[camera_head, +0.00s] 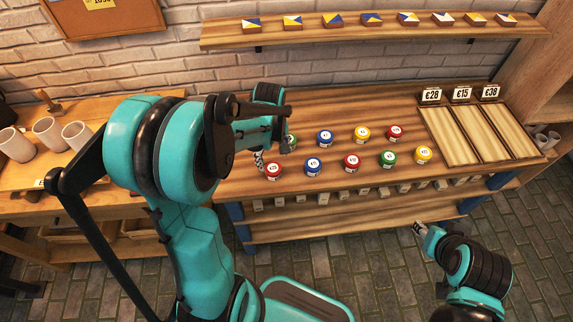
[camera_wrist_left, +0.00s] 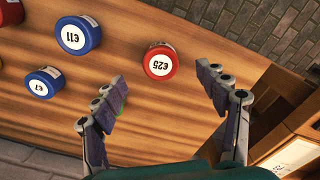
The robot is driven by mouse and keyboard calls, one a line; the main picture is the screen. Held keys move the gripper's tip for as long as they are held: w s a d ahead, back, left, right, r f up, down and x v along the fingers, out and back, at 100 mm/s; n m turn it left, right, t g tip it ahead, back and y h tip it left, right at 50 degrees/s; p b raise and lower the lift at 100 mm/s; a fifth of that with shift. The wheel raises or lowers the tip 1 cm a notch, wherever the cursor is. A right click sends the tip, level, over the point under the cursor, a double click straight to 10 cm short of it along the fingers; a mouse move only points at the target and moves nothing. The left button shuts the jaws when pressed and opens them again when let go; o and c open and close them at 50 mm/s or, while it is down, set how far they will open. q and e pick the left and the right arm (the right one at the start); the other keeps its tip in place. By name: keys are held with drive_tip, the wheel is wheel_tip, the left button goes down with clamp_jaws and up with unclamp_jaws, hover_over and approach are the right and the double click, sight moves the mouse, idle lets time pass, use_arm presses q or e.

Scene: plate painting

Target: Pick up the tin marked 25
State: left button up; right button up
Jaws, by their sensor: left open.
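The tin marked 25 is red with a white label. In the left wrist view the tin marked 25 (camera_wrist_left: 160,62) stands just beyond and between the fingertips of my left gripper (camera_wrist_left: 158,84). The fingers are wide open and do not visibly touch it. In the head view a red tin (camera_head: 273,172), apparently the same one, stands at the near left of the table, just below my left gripper (camera_head: 274,150). My right gripper (camera_head: 419,228) is low at the front right, away from the tins; its jaws are too small to read.
A blue tin marked 11 (camera_wrist_left: 78,35) and a blue tin marked 7 (camera_wrist_left: 43,82) stand left in the wrist view. A green tin (camera_head: 291,141) is partly hidden by my left gripper. Price-marked wooden trays (camera_head: 449,137) lie at the right end; a shelf (camera_head: 370,32) hangs above.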

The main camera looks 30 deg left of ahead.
sight(274, 169)
use_arm(q)
drive_tip(key=shift+w+a+f, duration=0.1)
drive_tip(key=shift+f, duration=0.2)
wheel_tip(274, 169, down, 3)
drive_tip(key=shift+a+r+b, duration=0.1)
drive_tip(key=shift+b, duration=0.55)
wheel_tip(274, 169, down, 5)
drive_tip(key=shift+w+a+b, duration=0.1)
drive_tip(key=shift+w+b, duration=0.05)
drive_tip(key=shift+b, duration=1.1)
drive_tip(key=shift+r, duration=0.1)
drive_tip(key=c, duration=1.3)
